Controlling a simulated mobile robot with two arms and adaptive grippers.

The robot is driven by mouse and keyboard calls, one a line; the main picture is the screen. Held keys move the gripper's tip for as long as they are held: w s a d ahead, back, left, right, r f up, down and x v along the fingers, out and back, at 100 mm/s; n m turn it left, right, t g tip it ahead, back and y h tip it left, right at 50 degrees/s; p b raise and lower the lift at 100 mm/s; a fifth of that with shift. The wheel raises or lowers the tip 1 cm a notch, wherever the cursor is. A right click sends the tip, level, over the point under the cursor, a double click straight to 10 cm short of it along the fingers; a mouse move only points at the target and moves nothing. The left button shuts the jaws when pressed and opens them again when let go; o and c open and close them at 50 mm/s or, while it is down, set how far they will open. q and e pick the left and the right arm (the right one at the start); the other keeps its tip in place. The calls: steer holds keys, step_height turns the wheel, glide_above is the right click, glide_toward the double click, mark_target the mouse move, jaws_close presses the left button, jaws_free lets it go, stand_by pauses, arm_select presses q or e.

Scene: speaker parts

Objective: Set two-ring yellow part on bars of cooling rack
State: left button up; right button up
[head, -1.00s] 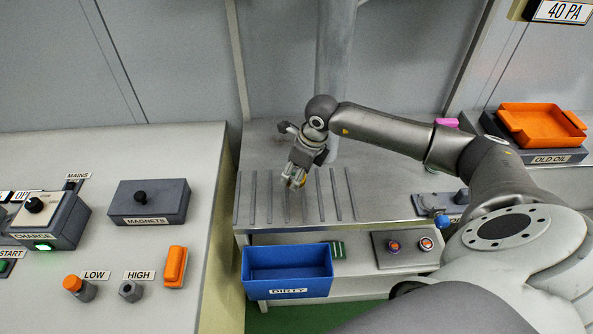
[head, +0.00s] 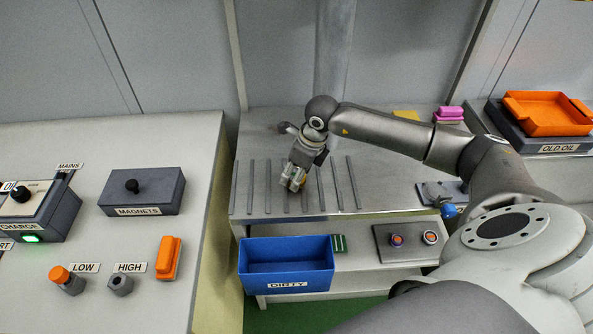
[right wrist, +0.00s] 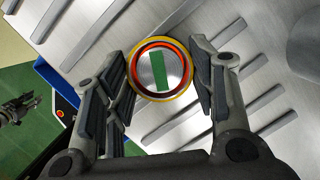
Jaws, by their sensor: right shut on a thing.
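The round yellow part (right wrist: 188,88) shows in the right wrist view with a yellow outer ring, an orange-red ring inside it and a grey face with a green strip. My right gripper (right wrist: 161,85) is shut on it, with a finger at each side. In the head view my right gripper (head: 293,184) points down over the bars of the cooling rack (head: 268,188), and only a sliver of yellow shows at its fingertips. I cannot tell whether the part touches the bars. A small dark shape at the right wrist view's left edge may be my left gripper; its jaws are unclear.
The blue DIRTY bin (head: 287,263) stands in front of and below the rack. A panel with two round knobs (head: 410,243) is to its right. The MAGNETS box (head: 142,192) is on the left bench. An orange tray (head: 547,114) sits at the far right.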

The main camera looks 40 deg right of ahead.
steer(key=shift+f+b, duration=0.2)
steer(key=shift+b, duration=0.1)
stand_by(0.5)
steer(key=o, duration=1.4)
steer(key=v, duration=1.2)
steer(key=shift+a, duration=0.1)
